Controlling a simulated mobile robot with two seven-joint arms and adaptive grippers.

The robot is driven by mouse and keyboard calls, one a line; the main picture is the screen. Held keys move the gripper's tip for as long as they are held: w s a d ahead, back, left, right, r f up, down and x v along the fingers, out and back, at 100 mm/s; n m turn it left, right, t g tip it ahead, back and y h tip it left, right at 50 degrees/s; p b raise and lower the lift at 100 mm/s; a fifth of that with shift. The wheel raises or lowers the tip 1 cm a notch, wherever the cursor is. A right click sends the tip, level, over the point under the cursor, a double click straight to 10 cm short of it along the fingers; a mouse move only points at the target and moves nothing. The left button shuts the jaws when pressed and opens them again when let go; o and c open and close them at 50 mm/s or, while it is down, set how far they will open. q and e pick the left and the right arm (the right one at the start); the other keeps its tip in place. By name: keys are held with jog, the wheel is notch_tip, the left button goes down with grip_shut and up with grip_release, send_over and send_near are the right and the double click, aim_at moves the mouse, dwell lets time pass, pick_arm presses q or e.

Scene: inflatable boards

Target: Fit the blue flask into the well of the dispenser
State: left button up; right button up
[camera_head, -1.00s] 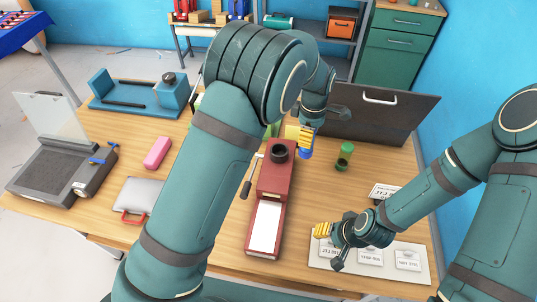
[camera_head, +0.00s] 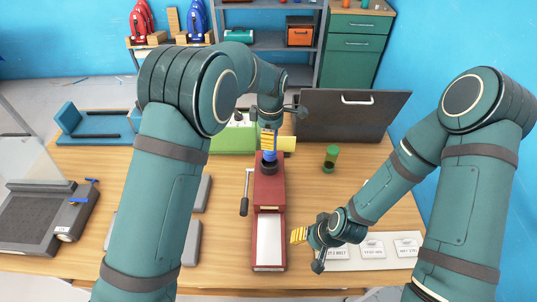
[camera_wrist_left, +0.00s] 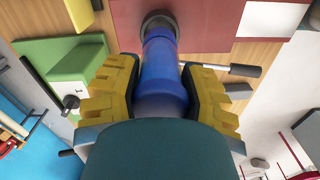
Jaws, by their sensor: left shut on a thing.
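My left gripper (camera_head: 268,138) is shut on the blue flask (camera_head: 270,156) and holds it upright over the back end of the red dispenser (camera_head: 269,191). The dispenser's dark round well (camera_head: 268,169) is just below the flask. In the left wrist view the flask (camera_wrist_left: 160,72) sits between the yellow fingers and its far end points at the dark well rim (camera_wrist_left: 158,17). I cannot tell whether the flask's end is inside the rim or just above it. My right gripper (camera_head: 300,236) is right of the dispenser's white tray, with its finger opening unclear.
A green flask (camera_head: 331,158) stands to the right of the dispenser. A lever (camera_head: 245,194) sticks out on the dispenser's left. A green block (camera_head: 234,141) and a dark upright panel (camera_head: 352,116) stand behind. A board with white labels (camera_head: 372,265) lies at front right.

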pick_arm(q)
notch_tip(320, 180, down, 6)
jog(key=shift+r, duration=0.1)
pick_arm(e)
jog(key=shift+r, duration=0.1)
dwell(0.3)
pick_arm(q)
jog(key=o, duration=1.2)
jog(key=shift+r, duration=0.25)
notch_tip(320, 180, up, 12)
jog(key=shift+f, duration=0.2)
